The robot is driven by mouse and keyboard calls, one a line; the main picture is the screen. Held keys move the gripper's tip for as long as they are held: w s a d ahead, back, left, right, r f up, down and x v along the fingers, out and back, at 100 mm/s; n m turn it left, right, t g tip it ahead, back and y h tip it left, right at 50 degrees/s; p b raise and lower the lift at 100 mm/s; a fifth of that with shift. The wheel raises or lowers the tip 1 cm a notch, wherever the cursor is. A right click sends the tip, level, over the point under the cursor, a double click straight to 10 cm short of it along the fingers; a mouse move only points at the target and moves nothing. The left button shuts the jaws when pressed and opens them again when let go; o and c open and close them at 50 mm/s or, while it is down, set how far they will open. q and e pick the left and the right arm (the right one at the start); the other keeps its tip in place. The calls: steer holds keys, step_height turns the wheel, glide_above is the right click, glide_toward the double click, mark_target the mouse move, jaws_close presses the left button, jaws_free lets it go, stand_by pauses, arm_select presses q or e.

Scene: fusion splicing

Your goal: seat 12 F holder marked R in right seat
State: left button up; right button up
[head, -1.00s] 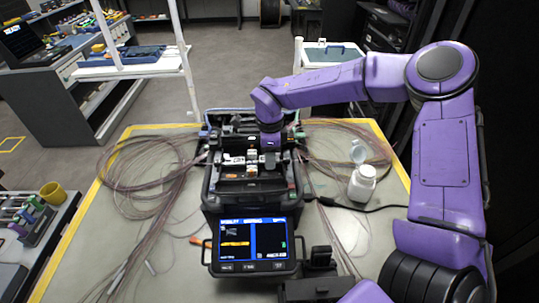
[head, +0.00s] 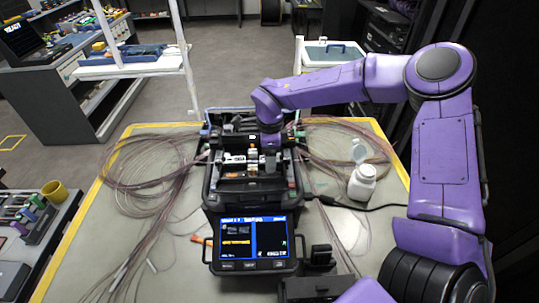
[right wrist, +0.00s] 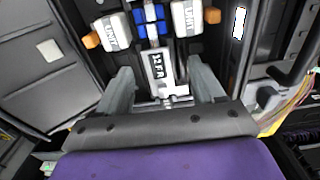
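The holder (right wrist: 160,66), a white block marked 12 F R, sits in the splicer (head: 250,190) below the blue clamp parts (right wrist: 150,14) in the right wrist view. My right gripper (right wrist: 161,84) has one finger on each side of the holder, with visible gaps between fingers and block, so it is open. In the head view my right gripper (head: 269,142) reaches down into the right part of the splicer and hides the holder there. My left gripper is not in view.
Two white blocks with orange ends (right wrist: 116,32) flank the blue parts. The splicer's screen (head: 252,238) faces me. Coiled fibres (head: 140,165) lie on both sides of the table, and a white bottle (head: 362,184) stands at right.

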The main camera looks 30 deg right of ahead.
steer(key=shift+w+r, duration=0.1)
steer(key=shift+r, duration=0.3)
step_height(320, 180, up, 10)
steer(key=b, duration=0.1)
steer(key=shift+f, duration=0.15)
